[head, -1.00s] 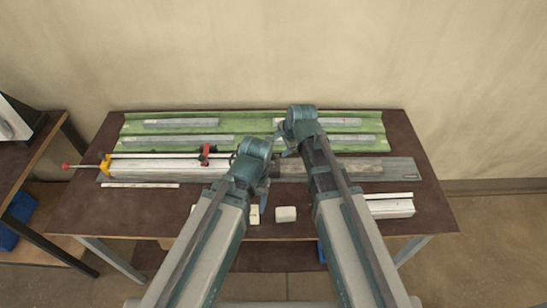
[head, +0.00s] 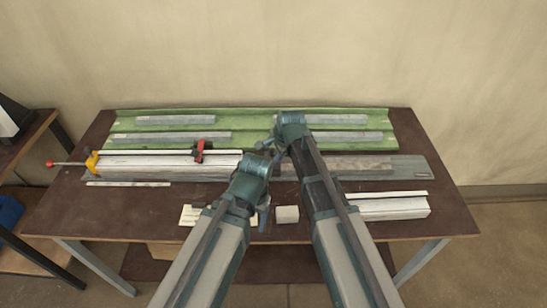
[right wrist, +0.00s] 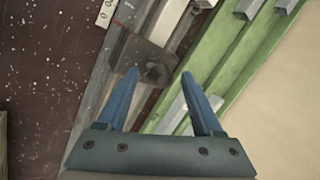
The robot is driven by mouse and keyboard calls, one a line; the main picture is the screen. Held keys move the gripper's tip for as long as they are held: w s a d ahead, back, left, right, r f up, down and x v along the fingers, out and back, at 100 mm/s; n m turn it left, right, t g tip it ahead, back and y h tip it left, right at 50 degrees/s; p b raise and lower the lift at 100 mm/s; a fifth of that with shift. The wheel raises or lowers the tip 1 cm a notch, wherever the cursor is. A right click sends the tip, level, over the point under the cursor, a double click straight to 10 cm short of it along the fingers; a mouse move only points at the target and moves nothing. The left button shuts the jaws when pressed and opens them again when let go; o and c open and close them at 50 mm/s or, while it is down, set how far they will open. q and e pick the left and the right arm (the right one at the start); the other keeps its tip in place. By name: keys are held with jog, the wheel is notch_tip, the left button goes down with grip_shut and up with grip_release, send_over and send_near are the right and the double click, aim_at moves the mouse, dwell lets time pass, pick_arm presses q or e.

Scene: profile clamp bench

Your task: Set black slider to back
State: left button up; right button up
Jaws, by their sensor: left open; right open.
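In the right wrist view a dark block with a round knob, which looks like the black slider (right wrist: 143,58), sits on a grey metal rail. My right gripper (right wrist: 160,76) is open, its two blue fingers pointing at the block with the knob just ahead of and between the tips. I cannot tell whether they touch. In the head view my right gripper (head: 268,147) is over the rail near the bench's middle, and the slider is hidden behind my arms. My left gripper (head: 264,212) is lower, over the front of the bench, its fingers partly hidden.
A green tray (head: 255,126) with several grey profiles lies at the back. A red clamp (head: 199,152) and a yellow end stop (head: 92,162) are on the left of the rail. A white block (head: 287,214), a label card (head: 190,216) and white profiles (head: 390,208) lie in front.

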jog(key=shift+f, duration=0.1)
grip_shut()
dwell(0.3)
dwell(1.1)
